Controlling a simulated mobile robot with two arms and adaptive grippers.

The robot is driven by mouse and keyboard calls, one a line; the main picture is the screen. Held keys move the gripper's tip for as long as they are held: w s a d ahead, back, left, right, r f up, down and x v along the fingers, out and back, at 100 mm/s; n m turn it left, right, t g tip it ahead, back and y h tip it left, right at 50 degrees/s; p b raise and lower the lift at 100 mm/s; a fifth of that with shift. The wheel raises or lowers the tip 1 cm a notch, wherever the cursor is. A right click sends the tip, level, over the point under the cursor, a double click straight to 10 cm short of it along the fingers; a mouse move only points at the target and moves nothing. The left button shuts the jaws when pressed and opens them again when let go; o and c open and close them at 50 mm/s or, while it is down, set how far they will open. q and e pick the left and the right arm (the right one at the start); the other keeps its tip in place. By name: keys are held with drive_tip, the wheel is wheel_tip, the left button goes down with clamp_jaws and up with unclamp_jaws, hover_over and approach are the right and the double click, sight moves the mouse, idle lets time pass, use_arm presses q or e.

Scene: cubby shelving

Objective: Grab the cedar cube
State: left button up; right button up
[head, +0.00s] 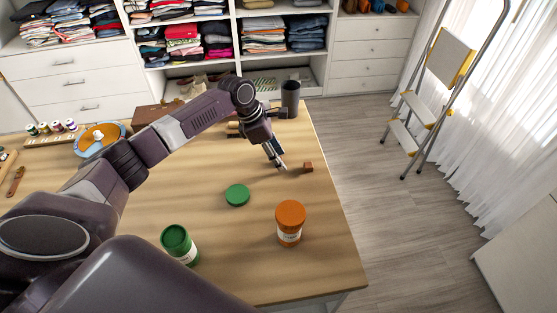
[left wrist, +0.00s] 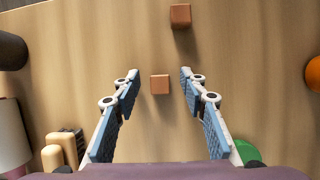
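Two small reddish-brown wooden cubes lie on the table. In the left wrist view, one cube (left wrist: 160,84) sits between the spread fingertips of my left gripper (left wrist: 160,78), with a gap on each side. The other cube (left wrist: 180,16) lies beyond the fingertips near the top edge. I cannot tell from looks alone which is cedar. The head view shows only one cube (head: 308,167), to the right of my left gripper (head: 280,163); the other seems hidden by the gripper. My left gripper is open, pointing down at the table. My right gripper is not in view.
The wooden table (head: 330,250) holds an orange-lidded jar (head: 290,222), a flat green lid (head: 237,195), a green jar (head: 179,244) and a dark cup (head: 290,98). A blue-rimmed round dish (head: 84,147) stands at left. A stepladder (head: 440,80) stands on the floor at right.

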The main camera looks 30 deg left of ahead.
use_arm(q)
drive_tip(key=c, duration=0.8)
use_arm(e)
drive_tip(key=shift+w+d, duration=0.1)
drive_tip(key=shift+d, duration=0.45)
